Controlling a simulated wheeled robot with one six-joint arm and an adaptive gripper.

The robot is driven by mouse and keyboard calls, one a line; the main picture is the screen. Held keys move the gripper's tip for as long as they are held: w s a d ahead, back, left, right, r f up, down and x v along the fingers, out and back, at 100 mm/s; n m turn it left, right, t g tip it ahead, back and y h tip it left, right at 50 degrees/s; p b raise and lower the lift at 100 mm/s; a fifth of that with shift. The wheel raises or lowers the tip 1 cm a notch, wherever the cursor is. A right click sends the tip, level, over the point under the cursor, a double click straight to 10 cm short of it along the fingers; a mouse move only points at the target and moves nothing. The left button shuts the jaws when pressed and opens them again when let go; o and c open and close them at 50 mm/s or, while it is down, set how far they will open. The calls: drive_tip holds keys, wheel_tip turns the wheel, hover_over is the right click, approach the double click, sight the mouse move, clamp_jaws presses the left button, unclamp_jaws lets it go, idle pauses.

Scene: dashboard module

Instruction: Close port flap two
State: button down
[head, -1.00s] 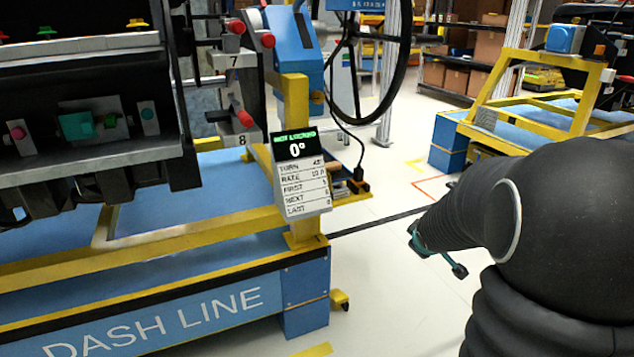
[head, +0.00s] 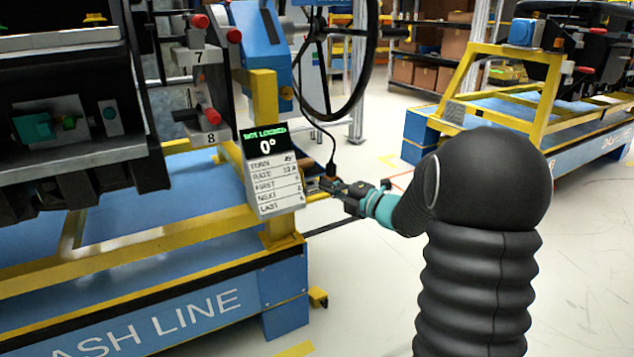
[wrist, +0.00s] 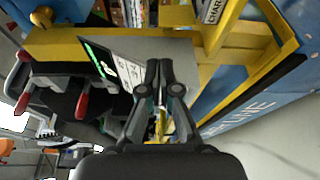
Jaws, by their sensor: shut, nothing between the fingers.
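My gripper (head: 334,187) is shut and empty in the head view, just right of the display panel's lower part. In the wrist view my gripper (wrist: 159,68) has its fingers together, in front of the grey panel. The dashboard module (head: 70,110) is at the left of the head view, hung over the blue and yellow frame. No port flap can be made out for certain in either view. The grey display panel (head: 272,172) reads "NOT LOCKED" and 0°. It also shows in the wrist view (wrist: 180,50).
Red-tipped levers stand by plates 7 (head: 197,58) and 8 (head: 211,138). A black handwheel (head: 369,60) is behind the panel, with a cable hanging below. The yellow frame beam (head: 130,253) crosses under the module. Floor at the right (head: 590,240) is clear.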

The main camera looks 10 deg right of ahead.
sight(303, 176)
drive_tip(key=x, duration=0.9)
drive_tip(key=shift+a, duration=0.15)
